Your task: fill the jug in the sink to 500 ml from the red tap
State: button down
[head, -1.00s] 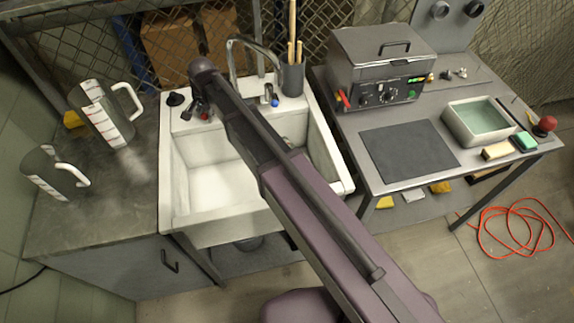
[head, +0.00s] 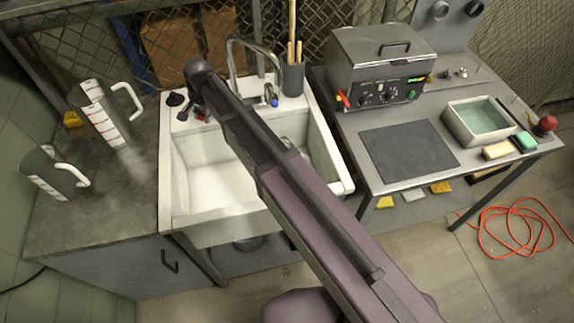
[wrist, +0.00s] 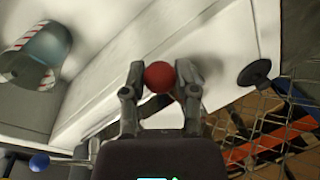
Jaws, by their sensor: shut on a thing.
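The red tap's round knob (wrist: 159,77) sits between my gripper's (wrist: 160,84) two fingers in the wrist view, and the gripper is shut on it. In the head view a bit of the red tap (head: 201,116) shows at the sink's back left, beside my wrist. A clear jug (wrist: 38,52) with a red and white marked band stands in the sink at the left of the wrist view. Its water level cannot be read. In the head view my arm hides most of the sink's right side and the jug. The sink (head: 200,235) is white.
The spout (head: 231,62) and blue tap (head: 274,102) are right of my wrist. A black plug (head: 175,99) lies on the sink's back left rim. Two marked jugs (head: 103,113) (head: 52,173) stand on the left counter. A bench with a metal box (head: 378,62) is at right.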

jog(key=shift+a, duration=1.6)
jog(key=shift+d, duration=0.15)
jog(key=shift+w+d, duration=0.1)
jog(key=shift+d, duration=2.15)
jog(key=shift+a, duration=2.3)
jog(key=shift+d, duration=0.1)
